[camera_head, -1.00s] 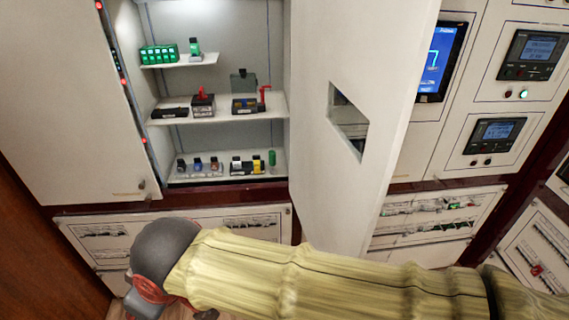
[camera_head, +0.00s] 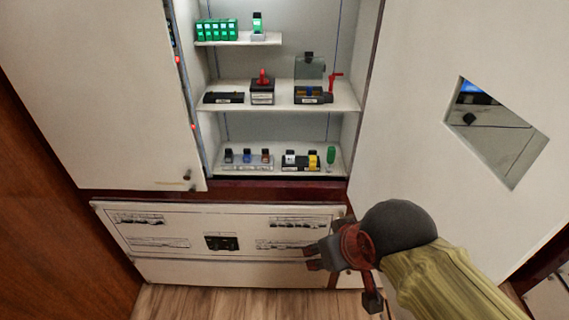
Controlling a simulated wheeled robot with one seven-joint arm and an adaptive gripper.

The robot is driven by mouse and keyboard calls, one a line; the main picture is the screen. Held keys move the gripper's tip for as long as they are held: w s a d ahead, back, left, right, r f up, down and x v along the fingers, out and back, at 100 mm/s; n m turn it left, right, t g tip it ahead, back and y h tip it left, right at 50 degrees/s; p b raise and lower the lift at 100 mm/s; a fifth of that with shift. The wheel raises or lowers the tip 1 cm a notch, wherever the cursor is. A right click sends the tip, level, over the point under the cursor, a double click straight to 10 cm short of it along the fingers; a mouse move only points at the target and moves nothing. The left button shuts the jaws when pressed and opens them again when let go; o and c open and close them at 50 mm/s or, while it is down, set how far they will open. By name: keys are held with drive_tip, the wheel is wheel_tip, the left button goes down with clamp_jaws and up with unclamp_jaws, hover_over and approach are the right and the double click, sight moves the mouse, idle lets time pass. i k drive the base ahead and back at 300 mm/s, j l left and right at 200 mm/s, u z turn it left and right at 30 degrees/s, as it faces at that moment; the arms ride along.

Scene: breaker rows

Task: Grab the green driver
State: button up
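A small green driver (camera_head: 331,156) stands upright at the right end of the lowest cabinet shelf, beside a black, white and yellow block. My gripper (camera_head: 338,279) is below and in front of that shelf, near the lower drawer panel. It is apart from the driver. Its dark fingers are spread, with one at the left and one lower right, and nothing shows between them.
The cabinet's right door (camera_head: 430,110) stands open with a cut-out window. The left door (camera_head: 100,90) is beside the shelves. The lowest shelf (camera_head: 270,170) also holds several small blocks. The middle shelf (camera_head: 345,100) holds red-handled devices; the top shelf (camera_head: 225,42) holds green blocks.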

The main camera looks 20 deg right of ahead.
sight(331, 154)
drive_tip(key=z, duration=0.6)
drive_tip(key=i+j, duration=0.15)
drive_tip(key=j, duration=0.2)
drive_tip(key=i+j, duration=0.15)
drive_tip(key=j, duration=0.2)
drive_tip(key=i+j+z, duration=0.1)
drive_tip(key=j, duration=0.25)
drive_tip(key=i+j, duration=0.15)
drive_tip(key=j, duration=0.2)
drive_tip(key=i+j, duration=0.15)
drive_tip(key=j, duration=0.2)
drive_tip(key=i+j, duration=0.15)
drive_tip(key=j, duration=0.2)
drive_tip(key=z, duration=0.05)
